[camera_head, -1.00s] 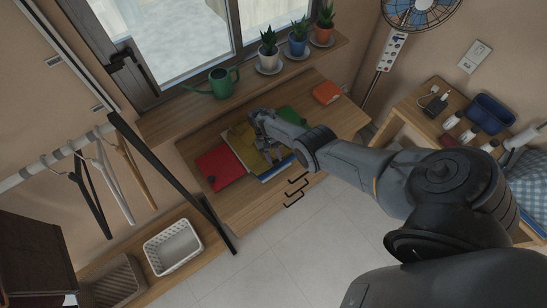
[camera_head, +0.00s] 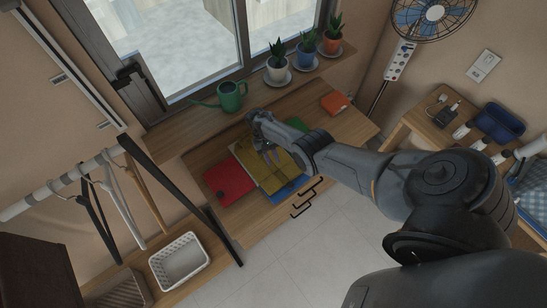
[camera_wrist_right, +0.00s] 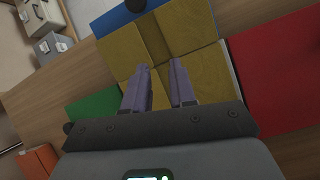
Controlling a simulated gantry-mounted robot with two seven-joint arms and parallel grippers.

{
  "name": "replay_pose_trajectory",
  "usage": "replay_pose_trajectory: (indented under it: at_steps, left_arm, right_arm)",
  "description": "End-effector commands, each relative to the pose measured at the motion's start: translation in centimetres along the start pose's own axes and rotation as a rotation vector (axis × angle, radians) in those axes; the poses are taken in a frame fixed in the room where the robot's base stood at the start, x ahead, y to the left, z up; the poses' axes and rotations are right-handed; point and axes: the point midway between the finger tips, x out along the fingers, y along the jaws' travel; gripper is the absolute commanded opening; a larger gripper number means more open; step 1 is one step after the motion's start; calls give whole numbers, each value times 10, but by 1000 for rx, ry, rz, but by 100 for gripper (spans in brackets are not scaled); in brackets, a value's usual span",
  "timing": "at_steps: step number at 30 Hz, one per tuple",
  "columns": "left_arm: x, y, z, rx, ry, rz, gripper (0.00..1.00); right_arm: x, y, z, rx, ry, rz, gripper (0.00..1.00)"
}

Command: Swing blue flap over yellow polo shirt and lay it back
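The yellow polo shirt (camera_head: 272,178) lies folded on a folding board on the wooden desk, and it fills the middle of the wrist view (camera_wrist_right: 185,28). The blue flap (camera_head: 291,189) lies flat on the side away from the window, partly under the shirt; its dark round knob shows in the wrist view beside the blue surface (camera_wrist_right: 112,19). The red flap (camera_head: 229,180) is on the left, and the green flap (camera_head: 297,124) is partly hidden by my arm. My right gripper (camera_head: 269,154) is over the shirt, fingers apart, with nothing visible between them (camera_wrist_right: 160,75). My left gripper is out of view.
An orange item (camera_head: 335,103) lies at the desk's right end. A green watering can (camera_head: 230,97) and potted plants (camera_head: 277,65) stand on the sill behind. A clothes rail with hangers (camera_head: 124,205) and a white basket (camera_head: 179,262) are at left.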

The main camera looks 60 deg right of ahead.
Motion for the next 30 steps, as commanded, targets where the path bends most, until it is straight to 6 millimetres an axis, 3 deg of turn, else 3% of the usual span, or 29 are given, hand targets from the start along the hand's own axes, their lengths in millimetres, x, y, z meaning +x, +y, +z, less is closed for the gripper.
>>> replay_pose_trajectory:
  at_steps: [1,6,17,23,30]
  left_arm:
    - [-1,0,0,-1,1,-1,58]
    - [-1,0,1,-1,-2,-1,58]
    - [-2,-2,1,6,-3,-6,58]
    - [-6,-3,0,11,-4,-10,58]
    - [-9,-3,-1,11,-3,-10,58]
  right_arm:
    - [1,1,0,1,-2,1,34]
    - [1,2,1,3,-3,2,58]
    - [-3,3,1,3,-5,3,58]
    - [-25,3,1,3,-2,3,58]
    - [-66,2,0,3,-2,3,58]
